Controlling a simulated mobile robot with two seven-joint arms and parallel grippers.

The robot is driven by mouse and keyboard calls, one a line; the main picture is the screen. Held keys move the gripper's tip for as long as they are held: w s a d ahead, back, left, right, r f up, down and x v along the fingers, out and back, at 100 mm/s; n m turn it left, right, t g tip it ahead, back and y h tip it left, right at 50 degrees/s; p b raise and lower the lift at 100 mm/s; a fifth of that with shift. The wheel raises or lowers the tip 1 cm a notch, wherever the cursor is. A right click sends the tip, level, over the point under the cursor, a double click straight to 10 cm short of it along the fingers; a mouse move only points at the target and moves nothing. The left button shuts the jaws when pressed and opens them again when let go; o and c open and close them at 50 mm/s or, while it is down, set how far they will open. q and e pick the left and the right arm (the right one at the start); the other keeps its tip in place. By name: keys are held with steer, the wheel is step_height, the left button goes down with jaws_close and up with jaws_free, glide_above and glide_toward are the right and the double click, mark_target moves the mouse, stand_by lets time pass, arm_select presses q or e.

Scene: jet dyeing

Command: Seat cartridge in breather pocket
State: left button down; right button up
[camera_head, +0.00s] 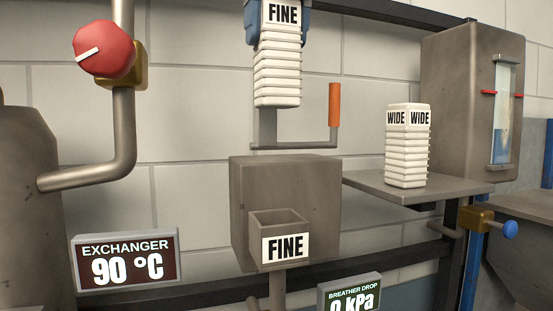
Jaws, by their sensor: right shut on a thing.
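A white ribbed cartridge marked FINE (278,75) is upright at the top middle. My right gripper (280,22), with blue fingers, is shut on its upper end, mostly cut off by the top edge. Below the cartridge is the breather pocket (281,219), a small open-topped grey box marked FINE on the front of a larger grey block (310,190). A clear gap separates the cartridge's lower end from the pocket, whose mouth looks empty. A second white cartridge marked WIDE (407,150) stands upright on a grey shelf (365,183). My left gripper is not in view.
A grey bracket with an orange handle (334,105) sticks up just right of the held cartridge. A red knob (103,49) and pipe are at left. An EXCHANGER display (126,260) reads 90 °C; a breather drop display (349,296) is partly cut off.

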mark_target(279, 108)
steer(key=f, duration=0.6)
steer(key=f+p, duration=0.1)
steer(key=f, duration=0.5)
steer(key=shift+w+d+f, duration=0.15)
steer(key=shift+w, duration=0.05)
step_height(279, 108, down, 6)
steer(key=shift+r, duration=0.1)
steer(key=o, duration=1)
steer(key=shift+s, duration=0.1)
